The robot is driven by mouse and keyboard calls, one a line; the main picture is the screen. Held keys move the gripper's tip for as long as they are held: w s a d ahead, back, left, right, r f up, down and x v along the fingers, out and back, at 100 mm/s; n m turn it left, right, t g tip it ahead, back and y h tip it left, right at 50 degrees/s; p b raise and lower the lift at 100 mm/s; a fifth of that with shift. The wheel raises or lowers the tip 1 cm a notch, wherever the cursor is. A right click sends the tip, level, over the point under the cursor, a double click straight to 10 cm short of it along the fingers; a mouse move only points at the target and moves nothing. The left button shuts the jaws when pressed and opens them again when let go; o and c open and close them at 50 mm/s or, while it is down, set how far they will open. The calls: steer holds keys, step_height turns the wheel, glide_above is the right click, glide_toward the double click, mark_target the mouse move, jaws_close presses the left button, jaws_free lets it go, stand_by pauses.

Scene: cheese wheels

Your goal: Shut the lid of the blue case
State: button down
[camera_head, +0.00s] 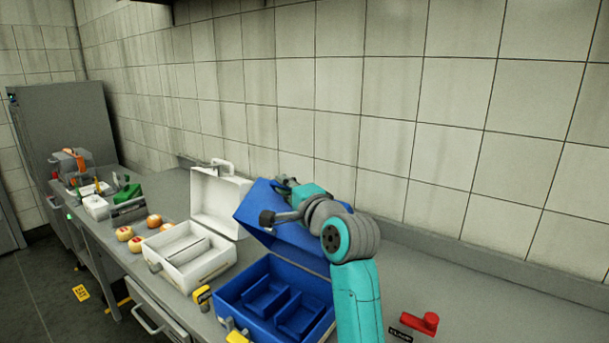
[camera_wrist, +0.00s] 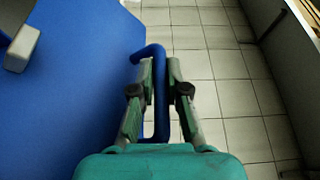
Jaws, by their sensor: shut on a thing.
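The blue case (camera_head: 262,318) stands open on the counter, its base showing inner compartments. Its blue lid (camera_head: 250,208) is raised and tilted at the back of the base; the lid also fills the left of the wrist view (camera_wrist: 75,95). My gripper (camera_wrist: 160,68) is shut on the lid's blue handle (camera_wrist: 162,115), which runs between the two fingers. In the head view my gripper (camera_head: 285,182) is at the lid's upper edge, partly hidden by my wrist. My arm covers the right part of the lid and case.
An open white case (camera_head: 218,200) stands just left of the blue one. Yellow latches (camera_head: 201,295) are at the front. Several round cheeses (camera_head: 124,233) and a tool holder (camera_head: 128,208) lie farther left. A red handle (camera_head: 425,322) is at the right. A tiled wall (camera_head: 420,110) rises behind.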

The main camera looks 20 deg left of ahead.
steer(key=s+a+f+n+y, duration=0.1)
steer(key=s+a+f+n, duration=0.2)
steer(key=s+f, duration=0.5)
steer(key=s+a+f+n+y, duration=0.1)
steer(key=s+a+f+n, duration=0.2)
steer(key=s+f, duration=0.6)
steer(key=shift+s+a+f+n+t, duration=0.2)
steer(key=shift+s+n+t, duration=0.1)
steer(key=shift+s+t, duration=0.1)
steer(key=c, duration=1.2)
jaws_free()
steer(key=shift+w, duration=0.1)
steer(key=shift+r, duration=0.1)
steer(key=v, duration=1.2)
steer(key=shift+w+f, duration=0.1)
steer(key=shift+f, duration=0.1)
steer(key=shift+d, duration=0.1)
